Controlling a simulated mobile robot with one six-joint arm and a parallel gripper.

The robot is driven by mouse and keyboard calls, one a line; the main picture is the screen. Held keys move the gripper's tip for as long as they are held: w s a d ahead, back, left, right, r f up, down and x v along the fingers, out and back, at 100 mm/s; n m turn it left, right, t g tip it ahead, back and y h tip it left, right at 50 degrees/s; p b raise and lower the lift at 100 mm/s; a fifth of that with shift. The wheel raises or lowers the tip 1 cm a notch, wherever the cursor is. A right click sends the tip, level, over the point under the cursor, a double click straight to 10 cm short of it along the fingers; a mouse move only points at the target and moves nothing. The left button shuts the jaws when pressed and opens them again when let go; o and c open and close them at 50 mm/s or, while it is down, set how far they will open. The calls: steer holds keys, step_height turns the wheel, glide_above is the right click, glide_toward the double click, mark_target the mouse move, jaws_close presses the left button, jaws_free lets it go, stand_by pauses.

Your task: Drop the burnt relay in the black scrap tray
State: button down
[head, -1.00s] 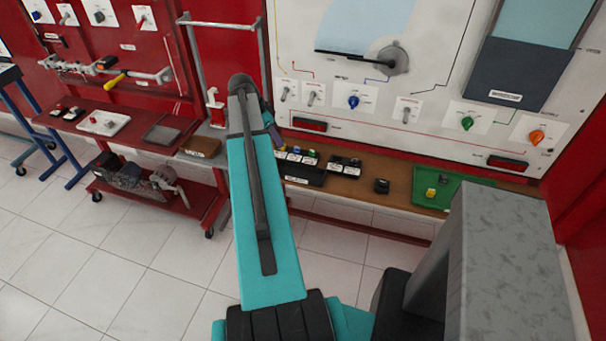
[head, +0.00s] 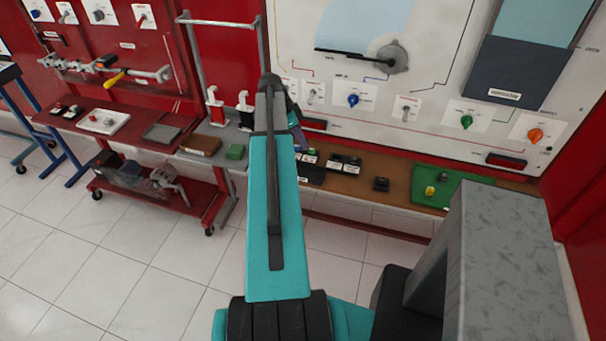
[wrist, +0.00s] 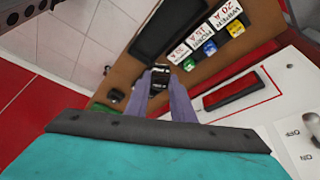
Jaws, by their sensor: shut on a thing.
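In the wrist view, my gripper (wrist: 160,82) has its purple fingers closed on a small black relay (wrist: 160,74) with pale marks. The relay is partly hidden between the fingertips. The black tray (wrist: 166,28) lies on the brown bench just beyond it, beside a row of labelled fuses. In the head view, the tray (head: 311,176) shows at the bench's front edge, just right of my arm, which partly covers it. There my gripper (head: 298,140) is mostly hidden behind the arm, and the held relay cannot be made out.
Labelled green, blue and yellow fuses (wrist: 209,46) adjoin the tray. In the head view, a black relay block (head: 345,164), a loose black relay (head: 381,184) and a green tray (head: 455,187) with a yellow part stand to the right. The upright panel (head: 440,60) rises behind the bench.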

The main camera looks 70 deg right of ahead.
steer(key=shift+f+b, duration=0.95)
steer(key=shift+f, duration=1.8)
steer(key=c, duration=1.4)
jaws_free()
steer(key=shift+c, duration=0.2)
steer(key=shift+w+r, duration=0.1)
steer(key=shift+r, duration=0.05)
steer(key=b+v, duration=0.3)
steer(key=v, duration=1)
steer(key=shift+r+b, duration=0.2)
steer(key=shift+b, duration=0.1)
steer(key=shift+w+a, duration=0.1)
